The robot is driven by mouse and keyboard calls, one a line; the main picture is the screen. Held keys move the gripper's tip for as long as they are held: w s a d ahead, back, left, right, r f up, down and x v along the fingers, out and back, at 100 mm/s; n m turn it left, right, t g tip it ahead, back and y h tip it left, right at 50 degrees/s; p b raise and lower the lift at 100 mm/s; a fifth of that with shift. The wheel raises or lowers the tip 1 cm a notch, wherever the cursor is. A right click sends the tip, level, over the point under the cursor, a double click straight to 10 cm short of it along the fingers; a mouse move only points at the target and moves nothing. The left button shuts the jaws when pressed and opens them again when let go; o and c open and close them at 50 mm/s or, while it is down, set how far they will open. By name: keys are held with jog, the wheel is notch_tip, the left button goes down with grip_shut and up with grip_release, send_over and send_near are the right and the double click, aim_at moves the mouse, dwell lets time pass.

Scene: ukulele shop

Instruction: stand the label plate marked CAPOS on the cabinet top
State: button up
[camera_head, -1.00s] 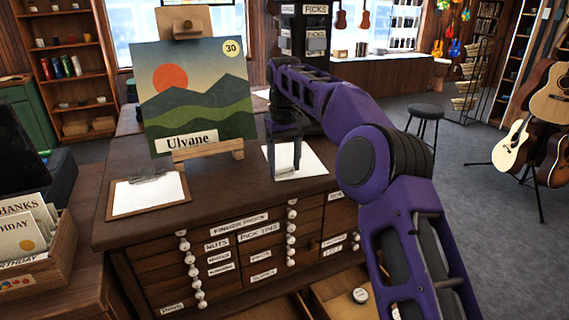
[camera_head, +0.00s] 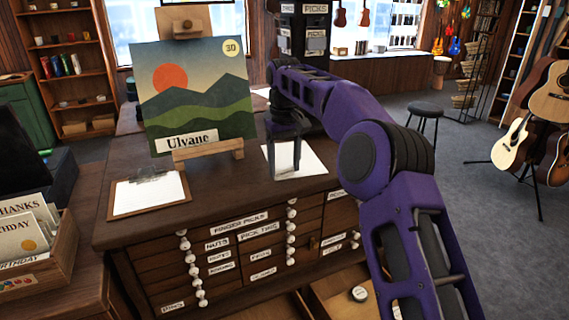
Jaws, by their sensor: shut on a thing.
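The dark wooden cabinet top (camera_head: 232,197) spans the middle of the view, above rows of small labelled drawers. My gripper (camera_head: 284,174) points down over its right part, in front of a white sheet (camera_head: 308,160). Its two fingers are shut on a thin, pale thing, which I take to be the label plate. The plate is mostly lost against the white sheet and its marking cannot be read. I cannot tell whether its lower edge touches the cabinet top.
A painting (camera_head: 195,95) on a wooden easel and a clipboard (camera_head: 150,193) occupy the cabinet top's left part. A dark drawer tower (camera_head: 305,35) stands behind my arm. An open drawer (camera_head: 335,300) juts out below. Bare wood lies between clipboard and sheet.

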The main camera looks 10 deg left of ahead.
jog(key=shift+f, duration=0.55)
jog(key=o, duration=1.3)
